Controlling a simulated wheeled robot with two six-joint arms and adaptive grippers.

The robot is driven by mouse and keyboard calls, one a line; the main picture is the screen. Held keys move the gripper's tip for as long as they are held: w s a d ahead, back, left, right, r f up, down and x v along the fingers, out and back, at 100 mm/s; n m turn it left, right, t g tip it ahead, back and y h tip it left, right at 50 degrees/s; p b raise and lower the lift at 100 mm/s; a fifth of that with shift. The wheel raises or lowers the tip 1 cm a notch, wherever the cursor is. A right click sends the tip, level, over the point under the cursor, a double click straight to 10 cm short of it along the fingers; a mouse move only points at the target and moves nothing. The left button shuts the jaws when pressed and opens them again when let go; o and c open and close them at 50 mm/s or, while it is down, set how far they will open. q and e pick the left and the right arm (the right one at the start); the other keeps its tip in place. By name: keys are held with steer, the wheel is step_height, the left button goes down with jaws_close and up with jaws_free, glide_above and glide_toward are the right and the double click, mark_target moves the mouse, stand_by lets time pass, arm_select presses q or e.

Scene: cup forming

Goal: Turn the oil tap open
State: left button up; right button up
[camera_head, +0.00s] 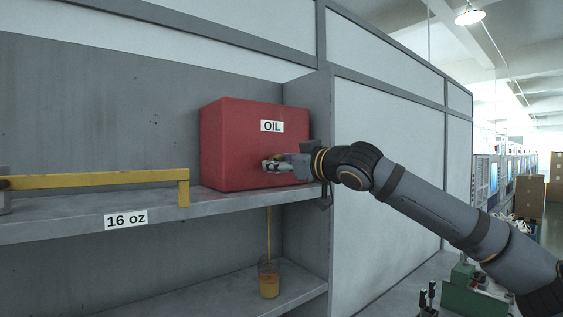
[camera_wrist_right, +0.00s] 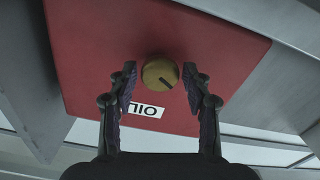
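The red oil box (camera_head: 240,125) with a white "OIL" label stands on the grey shelf. Its tap is a round brass knob (camera_wrist_right: 160,72) with a dark mark, seen on the red face in the right wrist view. My right gripper (camera_head: 268,164) is at the box front, with its two fingers on either side of the knob. The fingers are apart, with a small gap showing beside the knob. A thin amber stream (camera_head: 268,232) runs down below the shelf into a clear glass (camera_head: 269,279) that holds amber liquid. My left gripper is not in view.
A yellow bar (camera_head: 95,180) runs along the left of the shelf (camera_head: 60,226), above a "16 oz" label. A grey partition (camera_head: 400,150) stands right of the box. Green machine parts (camera_head: 470,300) lie low at the right.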

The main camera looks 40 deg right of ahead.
steer(key=c, duration=0.8)
steer(key=n, duration=0.5)
steer(key=shift+n+p, duration=0.3)
steer(key=o, duration=1.2)
steer(key=shift+d+r, duration=0.1)
steer(key=shift+d+r, duration=0.15)
steer(key=shift+r, duration=0.4)
steer(key=r, duration=0.6)
steer(key=shift+a+r, duration=0.35)
steer(key=shift+r, duration=1.05)
